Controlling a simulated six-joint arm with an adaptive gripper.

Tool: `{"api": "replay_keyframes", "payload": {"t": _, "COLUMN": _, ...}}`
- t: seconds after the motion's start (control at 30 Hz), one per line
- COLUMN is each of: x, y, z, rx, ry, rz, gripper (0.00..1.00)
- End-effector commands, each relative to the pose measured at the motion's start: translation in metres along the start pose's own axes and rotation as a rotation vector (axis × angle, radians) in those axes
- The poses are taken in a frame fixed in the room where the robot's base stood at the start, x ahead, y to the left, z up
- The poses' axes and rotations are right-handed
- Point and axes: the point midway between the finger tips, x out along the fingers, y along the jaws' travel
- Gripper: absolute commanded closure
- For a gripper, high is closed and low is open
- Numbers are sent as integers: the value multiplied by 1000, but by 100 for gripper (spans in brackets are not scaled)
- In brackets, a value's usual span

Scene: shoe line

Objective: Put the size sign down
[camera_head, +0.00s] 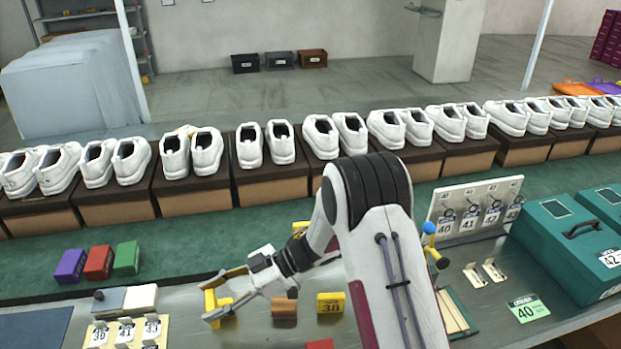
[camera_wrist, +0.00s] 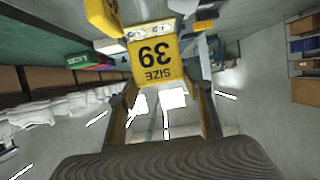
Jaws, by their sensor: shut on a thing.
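The yellow size sign (camera_wrist: 155,62), marked SIZE 39, is upside down in the wrist view, at the tips of my gripper (camera_wrist: 166,92). In the head view the sign (camera_head: 218,303) shows as a yellow piece between the fingers of my gripper (camera_head: 211,299), above the grey bench at the front. The fingers are shut on it. The head view does not clearly show whether its foot touches the bench. Another yellow sign (camera_head: 330,303), marked 38, stands on the bench to the right.
A brown block (camera_head: 284,308) lies between the two signs. A board of number tags (camera_head: 126,332) lies at front left. Purple (camera_head: 70,266), red (camera_head: 98,262) and green (camera_head: 126,258) boxes stand behind. White shoes on boxes line the green belt (camera_head: 190,247). A teal case (camera_head: 570,240) is at right.

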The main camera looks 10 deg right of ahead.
Motion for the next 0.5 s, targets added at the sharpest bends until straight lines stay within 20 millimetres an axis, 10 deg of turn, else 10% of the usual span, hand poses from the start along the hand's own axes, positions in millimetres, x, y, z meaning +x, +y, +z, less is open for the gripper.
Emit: {"api": "replay_keyframes", "payload": {"t": 0.5, "x": 90, "y": 131, "z": -43, "rx": 126, "ry": 2, "rz": 308, "gripper": 77}}
